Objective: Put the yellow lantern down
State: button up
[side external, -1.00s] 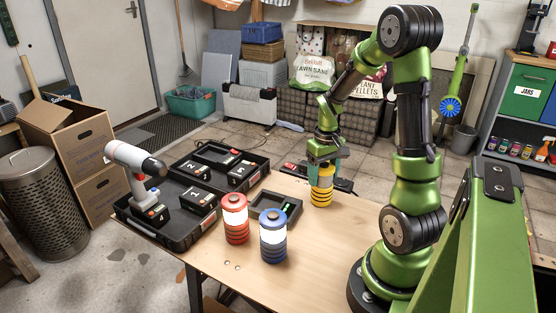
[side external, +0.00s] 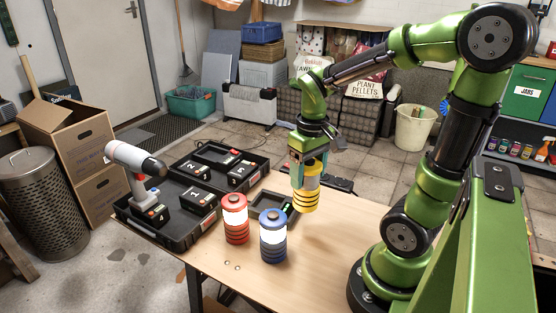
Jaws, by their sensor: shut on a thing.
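The yellow lantern (side external: 306,201) is upright in my gripper (side external: 308,170), its ribbed yellow base lowest and a pale band above. My gripper is shut on its upper part from above. The lantern is over the workbench (side external: 335,235), to the right of the blue and red lanterns; I cannot tell whether its base touches the wood. The red lantern (side external: 235,222) and the blue lantern (side external: 273,240) stand upright on the bench, apart from the yellow one.
A small black device (side external: 289,208) lies just left of the yellow lantern. The open black case (side external: 178,228) with a drill (side external: 140,180) and numbered batteries (side external: 195,174) fills the bench's left. Bare wood lies in front and right of the lantern.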

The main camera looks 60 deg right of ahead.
jog(key=shift+m, duration=0.7)
jog(key=s+a+f, duration=0.2)
jog(key=shift+s+a+f, duration=0.2)
jog(key=shift+s+a, duration=0.05)
jog(key=shift+s, duration=0.1)
jog(key=w+d, duration=0.1)
jog(key=w, duration=0.4)
jog(key=w+d+f, duration=0.1)
jog(key=w+d, duration=0.1)
jog(key=w, duration=0.3)
jog(key=w+d, duration=0.1)
jog(key=w, duration=0.3)
jog(key=shift+w+d+f, duration=0.2)
jog(key=shift+w+d, duration=0.2)
jog(key=shift+w+f, duration=0.2)
jog(key=shift+f, duration=1.55)
jog(key=shift+f, duration=0.25)
jog(key=o, duration=1.7)
jog(key=shift+c, duration=0.2)
